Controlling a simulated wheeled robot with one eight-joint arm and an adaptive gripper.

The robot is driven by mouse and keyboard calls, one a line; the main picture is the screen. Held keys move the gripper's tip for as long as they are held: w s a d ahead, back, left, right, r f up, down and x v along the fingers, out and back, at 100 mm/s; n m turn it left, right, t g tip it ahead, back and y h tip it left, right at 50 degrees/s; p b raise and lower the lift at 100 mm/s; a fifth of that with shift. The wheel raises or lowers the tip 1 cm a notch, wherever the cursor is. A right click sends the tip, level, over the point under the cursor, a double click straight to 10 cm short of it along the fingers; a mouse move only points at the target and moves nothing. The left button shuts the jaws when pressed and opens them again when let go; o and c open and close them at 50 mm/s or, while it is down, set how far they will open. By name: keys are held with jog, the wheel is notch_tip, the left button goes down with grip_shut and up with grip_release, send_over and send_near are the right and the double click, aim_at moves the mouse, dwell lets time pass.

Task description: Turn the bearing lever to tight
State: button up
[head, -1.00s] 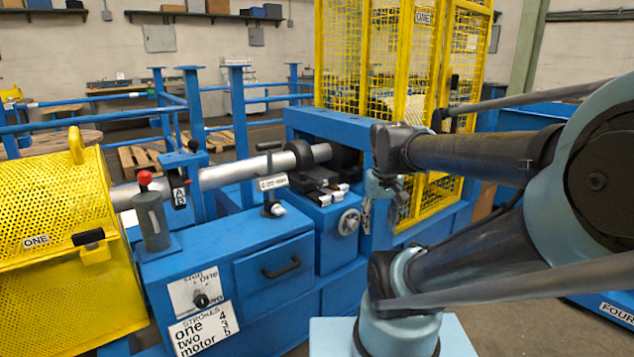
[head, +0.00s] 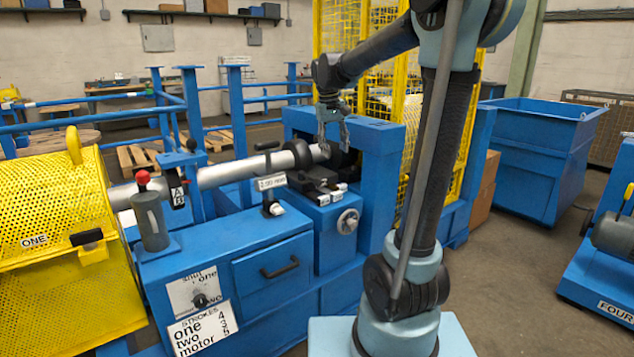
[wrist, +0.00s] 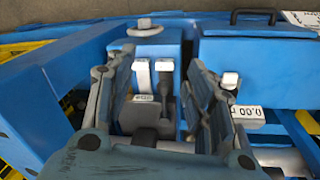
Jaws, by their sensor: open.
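My gripper (head: 331,148) is open and empty, pointing down above the dark block behind the blue machine's bench. In the wrist view its two fingers (wrist: 160,60) stand apart, one on each side of two short white-ended levers, the left lever (wrist: 142,76) and the right lever (wrist: 165,68). These levers also show in the head view, the front one (head: 324,199) and the rear one (head: 341,187). A small label (wrist: 143,98) by them is too blurred to read, so I cannot tell which is the bearing lever. The fingers appear above the levers, without visible contact.
An upright black-handled post (head: 268,165) with a display sign stands left of the levers; the sign (wrist: 246,113) is close to my right finger. The grey shaft (head: 232,173), blue frame and yellow cage (head: 385,50) crowd the area.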

jog(key=n, duration=0.1)
send_over(310, 179)
jog(key=s, duration=0.5)
jog(key=shift+h, duration=0.3)
jog(key=x, duration=1.7)
jog(key=shift+a+f, duration=0.1)
jog(key=shift+f, duration=0.1)
grip_shut()
